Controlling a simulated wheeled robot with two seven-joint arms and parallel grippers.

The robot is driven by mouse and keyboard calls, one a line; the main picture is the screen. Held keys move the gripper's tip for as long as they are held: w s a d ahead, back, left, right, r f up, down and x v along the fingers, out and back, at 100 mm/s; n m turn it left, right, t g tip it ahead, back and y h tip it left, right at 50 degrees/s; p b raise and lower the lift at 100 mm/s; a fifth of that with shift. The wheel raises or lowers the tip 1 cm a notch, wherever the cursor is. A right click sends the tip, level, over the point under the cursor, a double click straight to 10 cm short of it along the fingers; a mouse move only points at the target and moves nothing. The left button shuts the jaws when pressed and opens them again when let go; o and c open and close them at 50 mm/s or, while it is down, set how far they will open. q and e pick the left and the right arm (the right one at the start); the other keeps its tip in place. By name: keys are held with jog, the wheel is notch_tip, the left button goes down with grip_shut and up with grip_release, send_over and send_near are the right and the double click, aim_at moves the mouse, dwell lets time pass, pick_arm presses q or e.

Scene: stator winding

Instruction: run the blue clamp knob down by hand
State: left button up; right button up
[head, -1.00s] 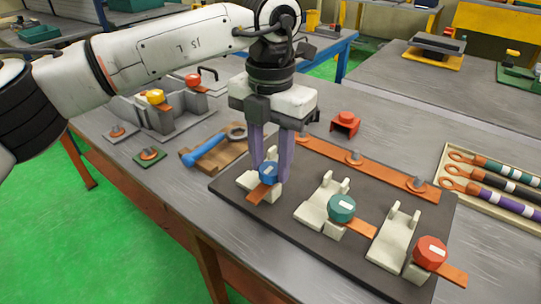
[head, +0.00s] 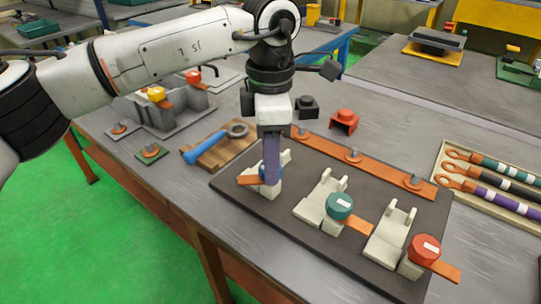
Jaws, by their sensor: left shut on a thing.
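The blue clamp knob (head: 263,173) sits on a cream clamp (head: 285,157) at the left end of the dark board. It is mostly hidden behind a finger. My left gripper (head: 271,176) points straight down and is shut on the knob, its fingers seen nearly in line. A copper tab (head: 249,181) sticks out to the left under the knob. A green knob (head: 339,205) and a red knob (head: 425,248) sit on two similar clamps to the right, each with a copper tab. My right gripper is out of view.
A copper bar (head: 385,170) with studs runs along the back of the dark board (head: 250,207). A blue-handled wrench (head: 205,152) lies on a wooden block at left. Red (head: 344,121) and black (head: 307,106) blocks stand behind. A cable tray (head: 470,210) is at right.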

pick_arm(q)
jog(key=shift+w+r+m, duration=0.15)
jog(key=shift+r+m, duration=0.2)
jog(key=shift+m, duration=0.65)
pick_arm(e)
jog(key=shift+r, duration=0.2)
pick_arm(q)
jog(key=o, duration=1)
jog(key=shift+o, duration=0.2)
jog(key=shift+f, duration=0.15)
notch_tip(320, 180, up, 10)
jog(key=shift+r, duration=0.2)
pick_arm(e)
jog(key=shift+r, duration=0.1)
